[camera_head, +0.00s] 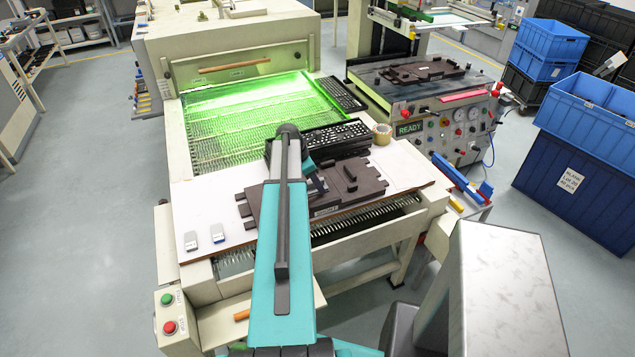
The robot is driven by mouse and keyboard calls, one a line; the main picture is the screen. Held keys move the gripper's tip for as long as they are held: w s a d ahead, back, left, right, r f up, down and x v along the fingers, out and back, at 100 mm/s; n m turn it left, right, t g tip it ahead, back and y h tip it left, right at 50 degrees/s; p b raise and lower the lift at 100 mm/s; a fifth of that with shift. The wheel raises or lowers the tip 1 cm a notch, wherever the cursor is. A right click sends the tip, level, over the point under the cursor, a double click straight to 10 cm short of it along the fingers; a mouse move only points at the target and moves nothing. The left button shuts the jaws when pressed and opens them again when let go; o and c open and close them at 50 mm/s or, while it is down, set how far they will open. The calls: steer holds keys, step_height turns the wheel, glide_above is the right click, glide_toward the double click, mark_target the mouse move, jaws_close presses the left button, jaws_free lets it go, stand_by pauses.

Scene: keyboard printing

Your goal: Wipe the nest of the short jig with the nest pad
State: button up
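A dark brown jig (368,187) lies on the white board at the front of the dryer machine. A small label (326,211) on its front edge is too small to read surely. A second dark jig (420,70) lies on the printing machine at the back right. Two small pale pads with blue marks, one left (191,241) and one right (217,233), lie on the board's left front. My teal arm crosses the near jig and hides part of it. My gripper (318,186) is low over that jig, mostly hidden; its fingers and any held thing are unclear.
The white board (205,195) is bare around the pads. Blue crates (545,50) are at far right.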

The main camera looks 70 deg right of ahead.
mark_target(308, 183)
steer(key=shift+w+a+f, duration=0.1)
steer(key=shift+w+a, duration=0.8)
steer(key=shift+w, duration=0.15)
steer(key=shift+w+a, duration=0.1)
steer(key=shift+w+a, duration=0.75)
steer(key=shift+w, duration=0.25)
steer(key=shift+s+d, duration=0.1)
steer(key=shift+s+d+p, duration=0.4)
steer(key=shift+s+d, duration=0.4)
steer(key=shift+s, duration=0.2)
steer(key=shift+s+d, duration=0.9)
steer(key=shift+s, duration=0.2)
